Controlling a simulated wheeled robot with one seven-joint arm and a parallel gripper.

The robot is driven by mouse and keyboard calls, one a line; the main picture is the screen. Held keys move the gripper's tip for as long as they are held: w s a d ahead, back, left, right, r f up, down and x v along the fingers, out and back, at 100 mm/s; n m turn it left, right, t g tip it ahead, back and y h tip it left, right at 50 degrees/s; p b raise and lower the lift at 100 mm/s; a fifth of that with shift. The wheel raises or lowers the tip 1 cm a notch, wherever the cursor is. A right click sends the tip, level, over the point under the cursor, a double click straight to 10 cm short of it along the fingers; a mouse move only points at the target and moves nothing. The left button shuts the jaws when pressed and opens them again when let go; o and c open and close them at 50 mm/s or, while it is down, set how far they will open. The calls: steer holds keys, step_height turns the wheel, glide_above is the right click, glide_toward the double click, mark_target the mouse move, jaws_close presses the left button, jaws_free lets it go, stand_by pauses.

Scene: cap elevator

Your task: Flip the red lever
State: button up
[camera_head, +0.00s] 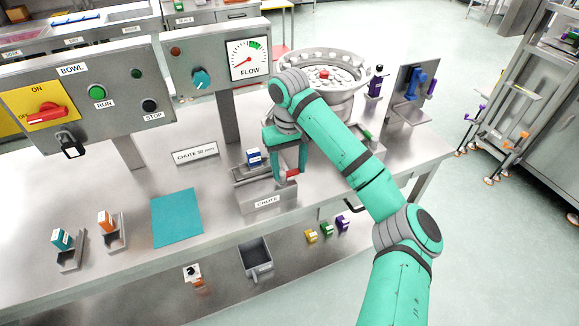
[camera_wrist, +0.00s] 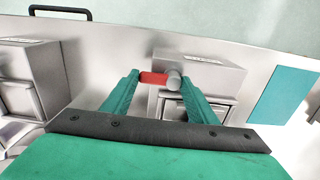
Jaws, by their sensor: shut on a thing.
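The red lever (camera_head: 293,174) sticks out by the chute block (camera_head: 262,198) on the steel bench in the head view. In the wrist view the red lever (camera_wrist: 154,79) lies crosswise between my fingertips, with a grey round piece at its right end. My gripper (camera_head: 289,172) points down at the chute from above. In the wrist view my gripper (camera_wrist: 159,79) has one finger at each end of the lever, shut on it. The lever's mounting is partly hidden by the fingers.
A blue-and-white box (camera_head: 254,158) sits in the chute just left of my gripper. A bowl of caps (camera_head: 322,84) stands behind my arm. The FLOW panel (camera_head: 217,57) rises behind left. A teal mat (camera_head: 177,217) lies left of the chute, with bare bench around it.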

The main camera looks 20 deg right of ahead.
mark_target(290, 172)
steer(key=shift+w+r, duration=0.1)
steer(key=o, duration=1)
steer(key=shift+o, duration=0.2)
steer(key=shift+d, duration=0.1)
step_height(290, 172, up, 11)
steer(key=shift+s, duration=0.2)
